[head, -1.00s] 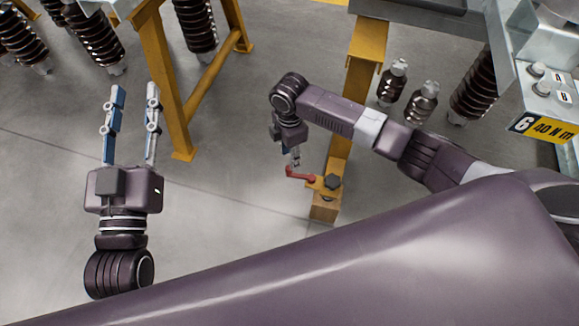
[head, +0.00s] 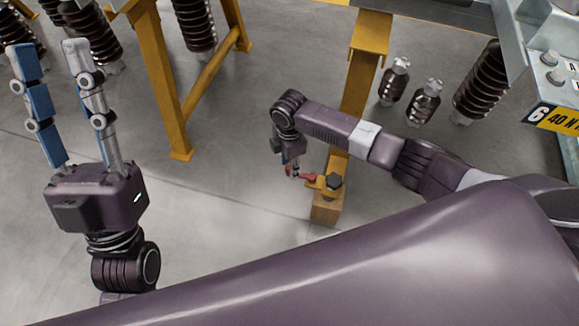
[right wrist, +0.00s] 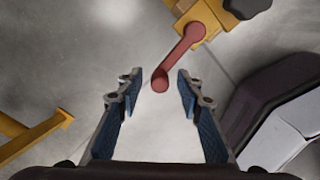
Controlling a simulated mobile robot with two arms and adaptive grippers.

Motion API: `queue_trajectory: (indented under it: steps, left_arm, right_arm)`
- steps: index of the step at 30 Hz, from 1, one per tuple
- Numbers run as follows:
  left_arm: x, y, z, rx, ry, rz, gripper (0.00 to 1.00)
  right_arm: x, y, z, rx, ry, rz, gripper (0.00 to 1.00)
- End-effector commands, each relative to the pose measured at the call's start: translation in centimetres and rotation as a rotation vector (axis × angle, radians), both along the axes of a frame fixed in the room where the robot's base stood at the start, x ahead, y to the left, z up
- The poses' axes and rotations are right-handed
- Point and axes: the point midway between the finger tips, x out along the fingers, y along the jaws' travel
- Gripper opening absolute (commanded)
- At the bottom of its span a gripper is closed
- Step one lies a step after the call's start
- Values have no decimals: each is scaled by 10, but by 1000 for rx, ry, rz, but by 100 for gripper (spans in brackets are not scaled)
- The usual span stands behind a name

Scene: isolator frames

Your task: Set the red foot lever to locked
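The red foot lever (right wrist: 183,55) runs in the right wrist view from a yellow bracket at upper right down to a rounded end. That end lies between the fingertips of my right gripper (right wrist: 159,76), which is open, with a gap on both sides. In the head view the lever (head: 309,177) sits low on the yellow post, and my right gripper (head: 291,168) partly hides its free end. Whether the fingertips reach its full depth I cannot tell. My left gripper (head: 48,52) is open and empty, raised at far left.
A yellow frame (head: 168,95) and dark ribbed insulators (head: 481,85) stand around. The floor (head: 225,165) left of the lever is clear.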

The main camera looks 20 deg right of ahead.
Motion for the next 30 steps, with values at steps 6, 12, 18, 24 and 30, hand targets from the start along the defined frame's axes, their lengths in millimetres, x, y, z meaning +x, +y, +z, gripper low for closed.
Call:
queue_trajectory:
  steps: [6, 12, 18, 24, 30]
  left_arm:
    - [-14, 3, 7, -22, -70, -4, 34]
    - [-16, 4, 8, -25, -80, -4, 34]
    - [-16, 3, 8, -24, -78, -4, 34]
    - [-16, 4, 8, -24, -78, -4, 34]
    - [-16, 3, 8, -24, -78, -4, 34]
  right_arm:
    - [0, 0, -7, 0, 0, 1, 34]
    - [0, 0, -7, 0, 0, 1, 34]
    - [0, 0, -7, 0, 0, 1, 24]
    - [0, 0, -7, 0, 0, 0, 2]
    - [0, 0, -7, 0, 0, 0, 0]
